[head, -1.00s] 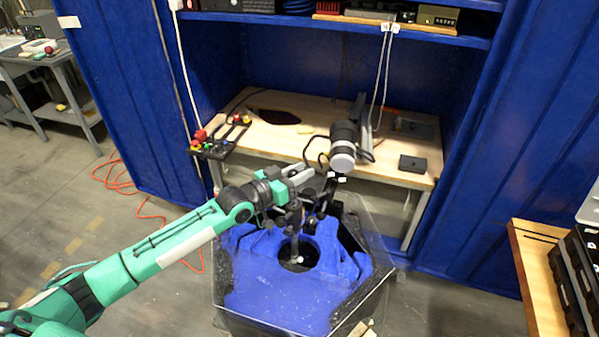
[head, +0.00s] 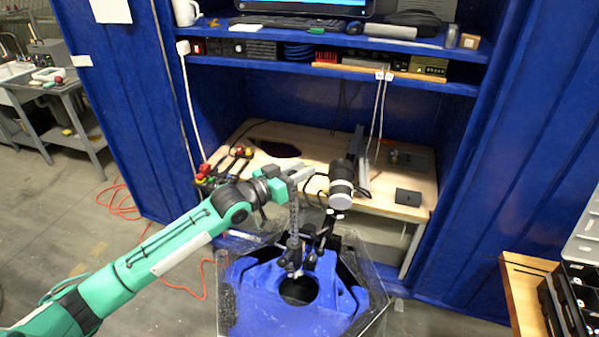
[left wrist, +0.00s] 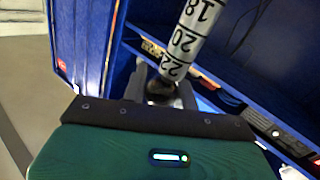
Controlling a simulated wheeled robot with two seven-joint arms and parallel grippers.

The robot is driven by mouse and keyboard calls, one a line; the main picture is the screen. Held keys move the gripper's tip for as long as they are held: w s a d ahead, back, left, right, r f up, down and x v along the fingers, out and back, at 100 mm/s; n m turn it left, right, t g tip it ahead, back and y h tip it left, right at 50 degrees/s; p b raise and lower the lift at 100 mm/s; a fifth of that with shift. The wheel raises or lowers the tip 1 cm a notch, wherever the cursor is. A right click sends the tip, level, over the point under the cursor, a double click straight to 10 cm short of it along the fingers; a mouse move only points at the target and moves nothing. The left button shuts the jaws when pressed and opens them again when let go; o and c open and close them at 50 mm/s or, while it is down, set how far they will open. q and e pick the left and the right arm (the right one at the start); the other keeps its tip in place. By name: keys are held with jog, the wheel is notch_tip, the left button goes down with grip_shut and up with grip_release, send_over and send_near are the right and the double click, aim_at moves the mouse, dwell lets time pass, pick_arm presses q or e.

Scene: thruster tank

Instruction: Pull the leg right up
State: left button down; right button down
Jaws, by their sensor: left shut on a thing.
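The leg (head: 294,216) is an upright, thin grey post with marks, above the round opening in the blue block of the tank (head: 253,304). My left gripper (head: 298,176) is shut on its upper part. Black clamp parts surround the leg lower down. A black cylinder with a pale ring (head: 341,184) stands close to the right of my gripper. My right gripper is out of view.
A wooden bench (head: 395,209) inside a blue cabinet stands behind the tank, with a red-and-green button panel (head: 222,170) and a dark box (head: 408,197). A shelf hangs above. Cables hang near the cylinder. A wooden-topped cart stands at the right.

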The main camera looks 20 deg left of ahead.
pick_arm(q)
jog(key=shift+r, duration=0.15)
jog(key=c, duration=1.2)
grip_release()
jog(key=shift+o, duration=0.5)
jog(key=shift+s, duration=0.15)
jog(key=shift+s+a+f, duration=0.15)
jog(key=shift+f, duration=0.05)
jog(key=b+v, duration=0.4)
jog(key=v, duration=0.9)
jog(key=shift+r+b, duration=0.15)
jog(key=shift+b, duration=0.25)
jog(key=shift+s, duration=0.15)
